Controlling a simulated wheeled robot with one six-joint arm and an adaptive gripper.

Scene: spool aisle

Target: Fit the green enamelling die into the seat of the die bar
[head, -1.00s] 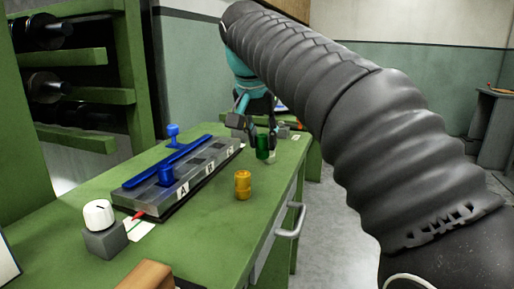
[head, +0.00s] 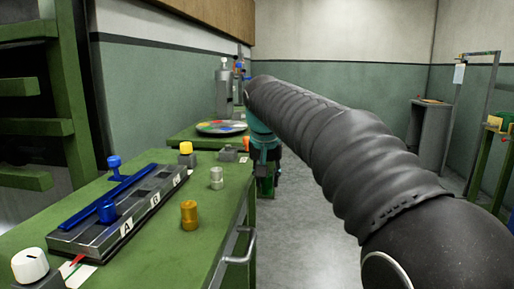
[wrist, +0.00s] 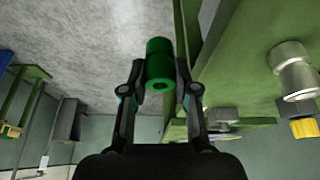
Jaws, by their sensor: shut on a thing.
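The green enamelling die (wrist: 160,62) is held between the two fingers of my gripper (wrist: 158,82) in the wrist view. In the head view my gripper (head: 265,172) hangs off the bench's right edge, over the floor side, with the green die mostly hidden. The die bar (head: 90,236) lies on the green bench at the left, with a row of seats lettered A, B and a partly seen third. A blue die (head: 107,211) stands in the seat at A. The squares at the other letters look dark. My gripper is to the right of the bar and farther away.
A brass die (head: 189,215) and a silver die (head: 216,178) stand on the bench right of the bar. A blue lever (head: 100,203) runs along the bar's back. A white knob (head: 30,265) is at the near end. Beyond are a yellow-topped block (head: 186,150) and a colour disc (head: 221,127).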

